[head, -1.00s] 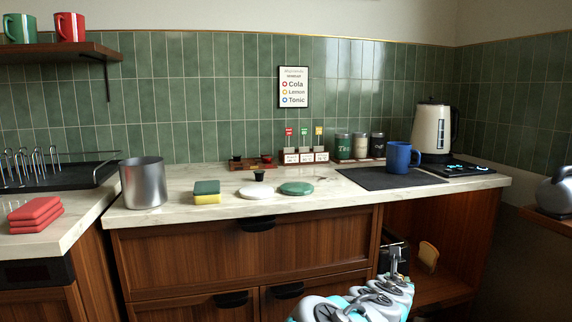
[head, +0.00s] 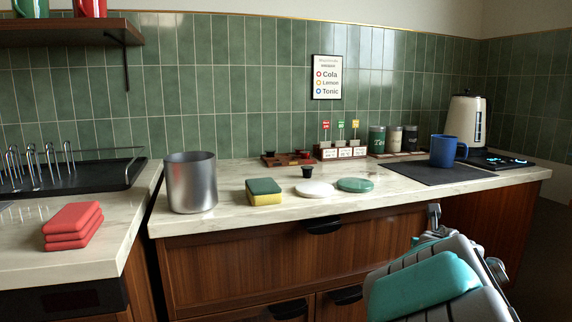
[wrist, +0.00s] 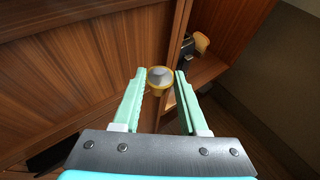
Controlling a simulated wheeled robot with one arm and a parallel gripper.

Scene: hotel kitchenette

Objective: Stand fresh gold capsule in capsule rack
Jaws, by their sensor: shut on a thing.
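The gold capsule (wrist: 160,77), with a gold rim and a pale grey face, is between the fingertips of my gripper (wrist: 160,82) in the wrist view. My gripper is shut on it and holds it in the air in front of the brown cabinet. The capsule cannot be made out in the head view. The low brown capsule rack (head: 284,161) is on the counter near the tiled wall, with dark capsules on it. A black capsule (head: 307,172) stands in front of it on the counter.
The counter (head: 240,222) also holds a steel pot (head: 191,183), a sponge (head: 264,191), a white disc (head: 314,189), a green disc (head: 355,185) and a labelled stand (head: 341,151). A blue mug (head: 447,150) stands on a dark mat (head: 428,172). The front strip is mostly clear.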

